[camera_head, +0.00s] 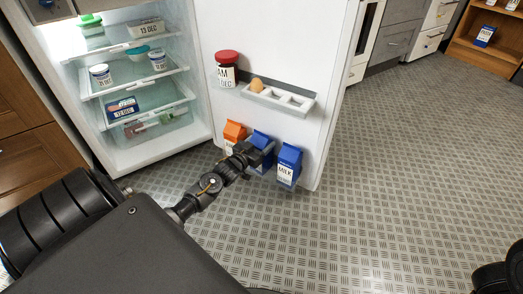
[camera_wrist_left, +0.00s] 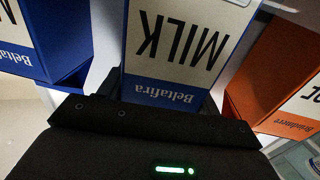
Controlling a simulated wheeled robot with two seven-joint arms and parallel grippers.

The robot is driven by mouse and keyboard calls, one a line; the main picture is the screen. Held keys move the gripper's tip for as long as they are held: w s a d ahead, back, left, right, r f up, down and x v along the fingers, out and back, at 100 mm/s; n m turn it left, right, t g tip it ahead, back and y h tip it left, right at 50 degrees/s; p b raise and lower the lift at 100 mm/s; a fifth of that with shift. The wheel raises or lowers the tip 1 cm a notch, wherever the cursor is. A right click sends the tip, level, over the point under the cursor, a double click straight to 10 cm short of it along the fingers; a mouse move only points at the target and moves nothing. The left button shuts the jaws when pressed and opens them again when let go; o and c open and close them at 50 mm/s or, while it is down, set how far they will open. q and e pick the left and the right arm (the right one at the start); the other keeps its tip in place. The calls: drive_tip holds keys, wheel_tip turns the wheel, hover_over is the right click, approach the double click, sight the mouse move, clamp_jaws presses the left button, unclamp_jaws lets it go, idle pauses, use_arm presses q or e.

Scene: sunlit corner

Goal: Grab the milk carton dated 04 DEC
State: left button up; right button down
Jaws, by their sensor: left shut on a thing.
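A blue-and-white milk carton (camera_head: 261,138) stands in the fridge door's bottom rack, between an orange carton (camera_head: 234,132) and a second blue milk carton (camera_head: 288,166). My left gripper (camera_head: 246,153) is shut on the middle blue carton and hides part of it. In the left wrist view this carton (camera_wrist_left: 185,45) appears upside down, reading "MILK" and "Beltafira", between the fingers. The other blue carton (camera_wrist_left: 40,40) is at its left and the orange one (camera_wrist_left: 275,75) at its right. No date on any carton is readable. My right gripper is not in view.
The open fridge door (camera_head: 285,30) holds a red-lidded jar (camera_head: 227,70) and an egg rack (camera_head: 280,101) with one egg above the cartons. Fridge shelves (camera_head: 135,85) hold several dated containers. Patterned floor (camera_head: 400,180) is clear at right. A wooden shelf (camera_head: 485,55) stands far right.

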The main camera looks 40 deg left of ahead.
use_arm(q)
drive_tip(key=c, duration=0.5)
drive_tip(key=shift+r, duration=0.1)
clamp_jaws()
